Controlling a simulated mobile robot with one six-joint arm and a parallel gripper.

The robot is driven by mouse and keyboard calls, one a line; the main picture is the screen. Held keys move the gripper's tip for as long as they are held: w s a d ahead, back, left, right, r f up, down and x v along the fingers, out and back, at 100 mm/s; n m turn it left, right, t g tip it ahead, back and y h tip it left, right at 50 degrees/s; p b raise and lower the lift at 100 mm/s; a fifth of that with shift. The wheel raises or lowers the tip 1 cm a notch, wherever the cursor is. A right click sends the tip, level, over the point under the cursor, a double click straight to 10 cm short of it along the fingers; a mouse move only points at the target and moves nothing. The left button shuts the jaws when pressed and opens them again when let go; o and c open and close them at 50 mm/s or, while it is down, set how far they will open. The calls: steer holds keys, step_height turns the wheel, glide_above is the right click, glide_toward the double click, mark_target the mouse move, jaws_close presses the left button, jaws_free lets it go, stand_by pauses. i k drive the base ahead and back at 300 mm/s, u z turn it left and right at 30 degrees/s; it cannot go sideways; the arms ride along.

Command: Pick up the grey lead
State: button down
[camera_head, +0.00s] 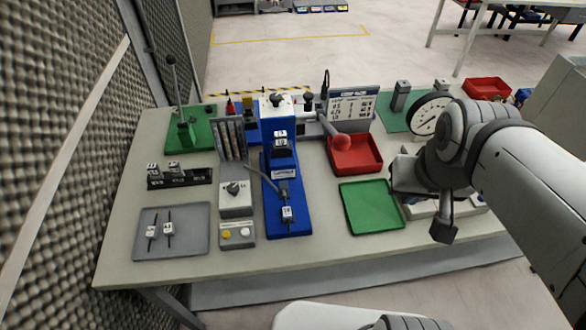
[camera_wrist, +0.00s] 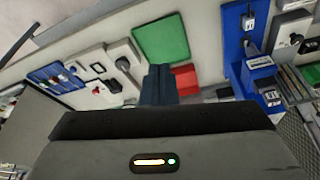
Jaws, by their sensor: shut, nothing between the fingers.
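Two small white-tagged pieces with thin dark stems (camera_head: 151,233) (camera_head: 169,229) lie on the grey tray (camera_head: 190,245) at the table's left front. A similar tagged piece (camera_head: 287,213) sits at the near end of the blue fixture (camera_head: 292,227); it also shows in the wrist view (camera_wrist: 248,22). I cannot tell which of these, if any, is the grey lead. My gripper (camera_head: 444,230) is shut and empty, pointing down over the table's right front, right of the green tray. Its closed fingers (camera_wrist: 157,86) show in the wrist view, apart from all these pieces.
The green tray (camera_head: 372,206) and red bin (camera_head: 368,168) lie between my gripper and the blue fixture. A grey control box (camera_head: 236,205), a button box (camera_head: 237,235) and a black block (camera_head: 180,178) stand at left. A textured wall borders the left.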

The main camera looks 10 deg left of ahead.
mark_target(287, 214)
steer(key=z, duration=0.05)
steer(key=k, duration=1.3)
steer(key=u, duration=0.55)
steer(key=i, duration=1)
